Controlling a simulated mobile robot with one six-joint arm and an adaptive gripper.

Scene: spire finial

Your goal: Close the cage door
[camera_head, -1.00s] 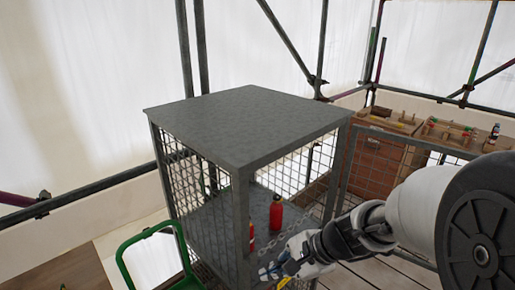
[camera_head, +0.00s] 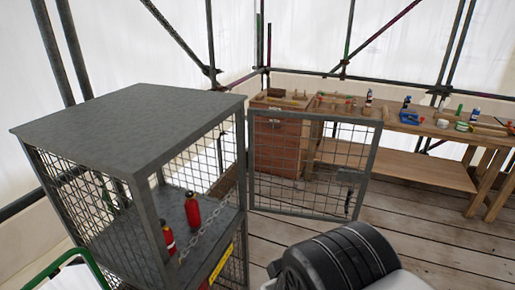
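The grey metal cage (camera_head: 137,115) stands at the left, with a solid top and mesh sides. Its mesh door (camera_head: 312,166) is hinged at the cage's right front post and stands wide open, swung out to the right. Inside the cage are two red bottles, one on the shelf (camera_head: 192,211) and one (camera_head: 168,238) near the front post. A chain (camera_head: 205,232) hangs across the opening. My arm shows as a black and white link at the bottom middle. My gripper is not in the picture.
A wooden workbench (camera_head: 440,125) with tools and bottles runs along the back right. A wooden cabinet (camera_head: 277,142) stands behind the door. A green-framed cart (camera_head: 62,264) is at the lower left. The plank floor (camera_head: 410,225) right of the door is clear.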

